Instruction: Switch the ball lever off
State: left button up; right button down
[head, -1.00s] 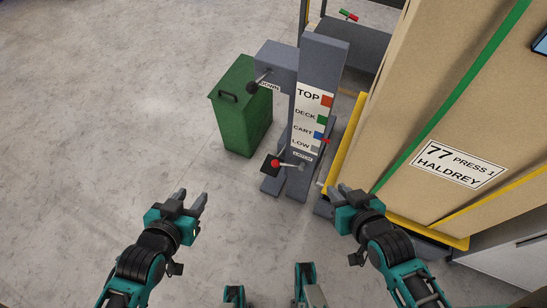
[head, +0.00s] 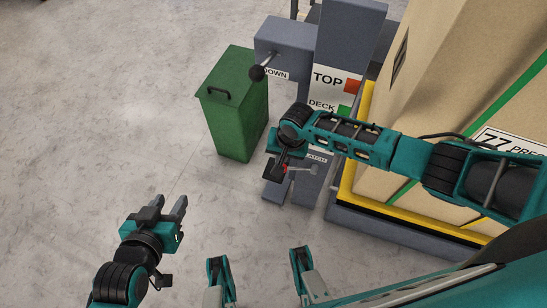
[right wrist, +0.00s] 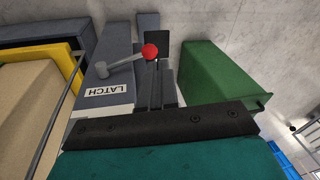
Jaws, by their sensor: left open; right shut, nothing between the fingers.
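A lever with a red ball (head: 285,168) sits low on the grey post, beside a LATCH label. In the right wrist view the red ball (right wrist: 150,51) tops a grey lever arm by a dark plate. A second lever with a black ball (head: 257,72) sticks out by the DOWN label, higher on the post. My right gripper (head: 279,157) is close to the red ball and partly hidden by its own wrist. It is shut and empty; contact with the ball cannot be told. My left gripper (head: 172,208) is open and empty over the floor at lower left.
A green bin (head: 233,110) stands left of the grey post (head: 345,45). A large tan crate on a yellow-edged base (head: 400,217) stands to the right, under my right arm. The floor at left is clear.

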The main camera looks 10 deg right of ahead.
pick_arm(q)
jog(key=shift+w+a+f+b, duration=0.25)
jog(key=shift+w+a+b, duration=0.15)
jog(key=shift+w, duration=0.25)
pick_arm(e)
jog(key=shift+m+g+h, duration=0.3)
jog(key=shift+m+h, duration=0.4)
jog(key=w+d, duration=0.2)
jog(key=w, duration=0.1)
jog(key=shift+w+d+f, duration=0.15)
jog(key=shift+d+f, duration=0.05)
jog(key=shift+d, duration=0.2)
pick_arm(q)
jog(key=shift+s, duration=0.1)
pick_arm(e)
jog(key=b, duration=0.4)
send_over(285, 165)
notch_tip(285, 165, down, 7)
jog(key=shift+r, duration=0.1)
notch_tip(285, 165, down, 2)
jog(key=shift+w+f+b, duration=0.1)
jog(key=shift+f+b, duration=0.05)
jog(key=shift+b, duration=0.65)
jog(key=shift+f, duration=0.45)
pick_arm(q)
jog(key=f, duration=0.1)
jog(key=d+f, duration=0.1)
jog(key=f, duration=0.2)
jog(key=shift+w+d, duration=0.2)
jog(key=shift+d, duration=0.05)
